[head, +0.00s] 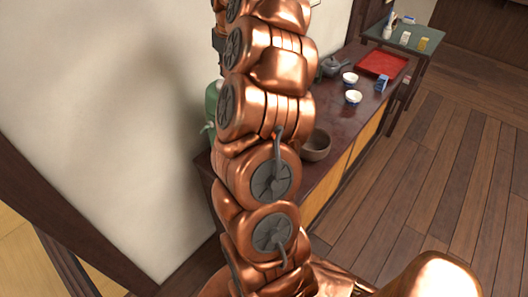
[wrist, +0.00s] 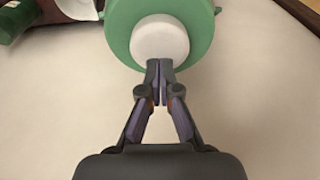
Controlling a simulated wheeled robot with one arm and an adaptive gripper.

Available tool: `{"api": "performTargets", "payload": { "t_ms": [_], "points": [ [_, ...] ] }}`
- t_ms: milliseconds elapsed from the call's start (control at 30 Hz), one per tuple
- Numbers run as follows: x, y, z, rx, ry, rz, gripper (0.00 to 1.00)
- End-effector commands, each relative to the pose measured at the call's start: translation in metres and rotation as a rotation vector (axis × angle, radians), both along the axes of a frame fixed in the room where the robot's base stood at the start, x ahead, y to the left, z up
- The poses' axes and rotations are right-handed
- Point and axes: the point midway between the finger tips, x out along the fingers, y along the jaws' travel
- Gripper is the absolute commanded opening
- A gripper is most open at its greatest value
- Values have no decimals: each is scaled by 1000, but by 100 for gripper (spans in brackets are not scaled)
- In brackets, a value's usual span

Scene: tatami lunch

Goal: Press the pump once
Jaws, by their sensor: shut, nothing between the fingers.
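The green pump pot (wrist: 203,42) has a round top with a white button (wrist: 160,42), seen close up in the wrist view. My gripper (wrist: 160,66) is shut and empty. Its fingertips appear at the near edge of the white button; I cannot tell whether they touch it. In the head view the pot (head: 211,102) stands at the wall end of the counter, mostly hidden behind my arm. My gripper is not visible in the head view.
The dark red counter (head: 338,118) holds a brown bowl (head: 317,147), a teapot (head: 332,67), two white cups (head: 350,78) (head: 353,97), a blue carton (head: 381,84) and a red tray (head: 382,63). A wall is close at left. The wooden floor at right is clear.

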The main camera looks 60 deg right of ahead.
Motion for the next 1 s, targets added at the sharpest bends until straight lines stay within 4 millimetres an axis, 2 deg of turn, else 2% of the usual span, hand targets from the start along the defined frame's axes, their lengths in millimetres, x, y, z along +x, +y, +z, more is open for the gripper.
{"api": "performTargets", "payload": {
  "t_ms": [567,1000],
  "points": [
    [0,0,2,-1,-1,0,0],
    [1,0,36,-1,-1,0,0]
  ]
}}
